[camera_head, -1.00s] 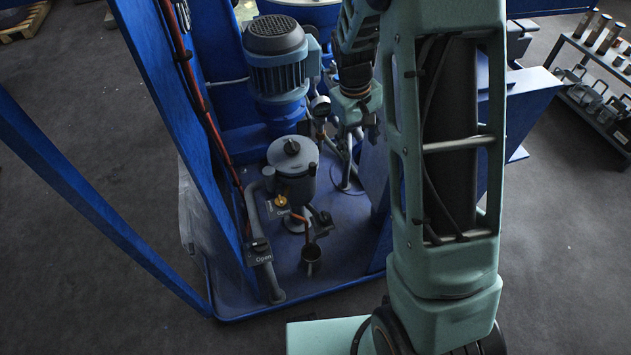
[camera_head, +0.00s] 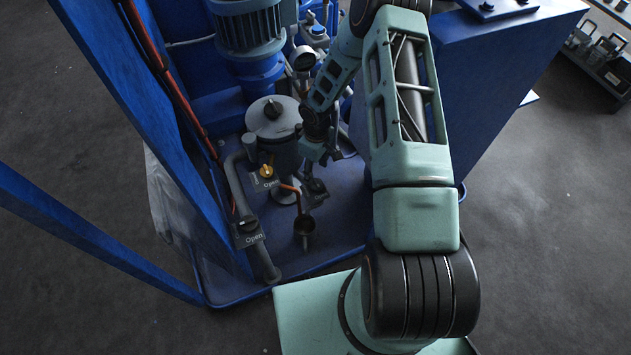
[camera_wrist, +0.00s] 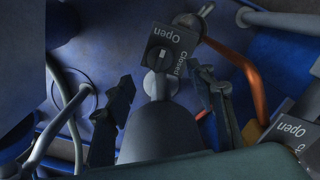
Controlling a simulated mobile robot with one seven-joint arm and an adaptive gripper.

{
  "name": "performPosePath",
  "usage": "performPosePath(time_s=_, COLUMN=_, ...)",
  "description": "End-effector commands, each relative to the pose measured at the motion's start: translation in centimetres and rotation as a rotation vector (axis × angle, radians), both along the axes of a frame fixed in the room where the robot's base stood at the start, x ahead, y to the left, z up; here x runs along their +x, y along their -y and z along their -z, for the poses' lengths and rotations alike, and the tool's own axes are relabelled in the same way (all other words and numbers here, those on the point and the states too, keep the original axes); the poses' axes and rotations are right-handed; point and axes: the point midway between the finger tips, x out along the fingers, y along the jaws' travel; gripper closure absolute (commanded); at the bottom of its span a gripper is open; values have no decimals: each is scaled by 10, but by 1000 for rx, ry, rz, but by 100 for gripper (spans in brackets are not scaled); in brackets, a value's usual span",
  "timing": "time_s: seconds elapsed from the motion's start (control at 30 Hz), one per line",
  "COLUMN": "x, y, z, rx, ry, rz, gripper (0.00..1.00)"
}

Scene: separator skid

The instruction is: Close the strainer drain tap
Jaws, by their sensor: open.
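The grey strainer pot (camera_head: 268,122) with a round lid stands on the blue skid in the head view. A dark tap (camera_head: 315,188) sits low at its right, below my gripper (camera_head: 318,152). In the wrist view, a dark plate marked Open and Closed carries a round black knob (camera_wrist: 160,57) on a grey stem; it appears to be the drain tap. My gripper (camera_wrist: 165,112) is open, its fingers either side of a grey rounded body below the knob. The knob lies beyond the fingertips, not held. Its exact pointer direction is hard to tell.
Another Open-labelled valve (camera_head: 247,230) sits on the left pipe. A copper pipe (camera_wrist: 252,85) runs right of the plate.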

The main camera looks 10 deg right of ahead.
Motion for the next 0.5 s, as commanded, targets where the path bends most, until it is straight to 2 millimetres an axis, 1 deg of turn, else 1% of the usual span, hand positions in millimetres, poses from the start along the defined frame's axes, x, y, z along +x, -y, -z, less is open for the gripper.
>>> performPosePath(time_s=0.03, x=-1, y=0, z=15, rx=0, ry=-3, rz=0, gripper=50)
performPosePath(time_s=0.2, x=-1, y=0, z=46, rx=0, ry=-3, rz=0, gripper=50)
performPosePath(time_s=0.33, x=-1, y=0, z=62, rx=-1, ry=-1, rz=0, gripper=50)
performPosePath(time_s=0.5, x=0, y=0, z=71, rx=-1, ry=-1, rz=1, gripper=50)
